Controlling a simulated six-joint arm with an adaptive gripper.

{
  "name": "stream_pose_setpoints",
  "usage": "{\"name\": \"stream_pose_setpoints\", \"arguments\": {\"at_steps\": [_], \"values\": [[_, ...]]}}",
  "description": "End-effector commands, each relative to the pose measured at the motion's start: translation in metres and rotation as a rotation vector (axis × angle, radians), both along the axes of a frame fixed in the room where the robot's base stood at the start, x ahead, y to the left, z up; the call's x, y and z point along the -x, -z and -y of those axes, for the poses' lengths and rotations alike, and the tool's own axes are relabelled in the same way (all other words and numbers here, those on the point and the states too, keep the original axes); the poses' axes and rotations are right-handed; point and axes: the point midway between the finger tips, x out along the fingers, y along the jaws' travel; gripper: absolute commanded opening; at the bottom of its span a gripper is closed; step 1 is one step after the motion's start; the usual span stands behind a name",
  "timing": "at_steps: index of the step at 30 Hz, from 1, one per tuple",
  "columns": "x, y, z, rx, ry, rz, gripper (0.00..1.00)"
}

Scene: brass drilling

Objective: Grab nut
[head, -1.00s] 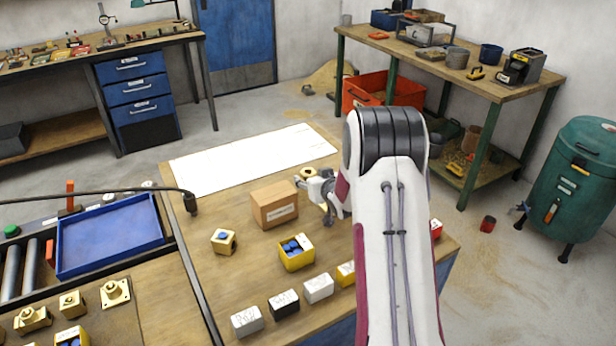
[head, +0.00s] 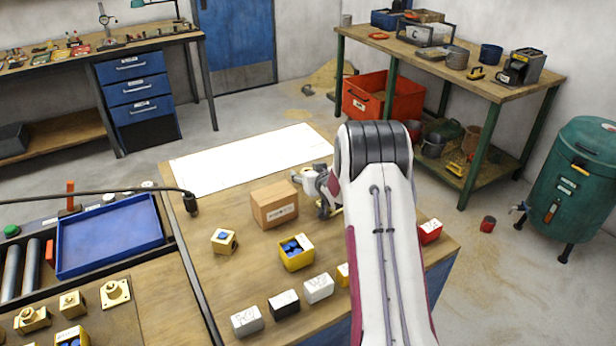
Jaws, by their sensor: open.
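I cannot make out a nut for certain. A brass block with a blue top (head: 223,241) sits on the wooden table, left of the cardboard box. Several brass fittings, one on a square flange (head: 115,292), lie on the board at the lower left. My gripper (head: 323,209) is open, low over the table just right of the cardboard box. My arm hides part of it. A small yellowish patch (head: 336,210) shows beside the fingers; I cannot tell what it is.
A cardboard box (head: 274,205) stands close left of my gripper. A yellow bin with blue pieces (head: 297,252) is in front. White (head: 319,288), black (head: 284,303) and grey (head: 247,321) boxes line the front edge. A red box (head: 430,232) is right. A white sheet (head: 240,163) lies behind.

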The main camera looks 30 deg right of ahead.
Motion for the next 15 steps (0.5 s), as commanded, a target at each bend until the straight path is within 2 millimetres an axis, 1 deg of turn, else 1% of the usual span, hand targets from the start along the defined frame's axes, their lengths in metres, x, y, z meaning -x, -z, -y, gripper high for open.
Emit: {"name": "stream_pose_setpoints", "arguments": {"at_steps": [9,10,11,12,14,15], "values": [[0.0002,-0.0003,0.0001,0.000,0.000,0.000,0.54],[0.0002,-0.0003,0.0001,0.000,0.000,0.000,0.48],[0.0002,-0.0003,0.0002,0.000,0.000,0.000,0.41],[0.0002,-0.0003,0.0002,0.000,0.000,0.000,0.30],[0.0002,-0.0003,0.0002,0.000,0.000,0.000,0.15],[0.0002,-0.0003,0.0002,0.000,0.000,0.000,0.04]]}}
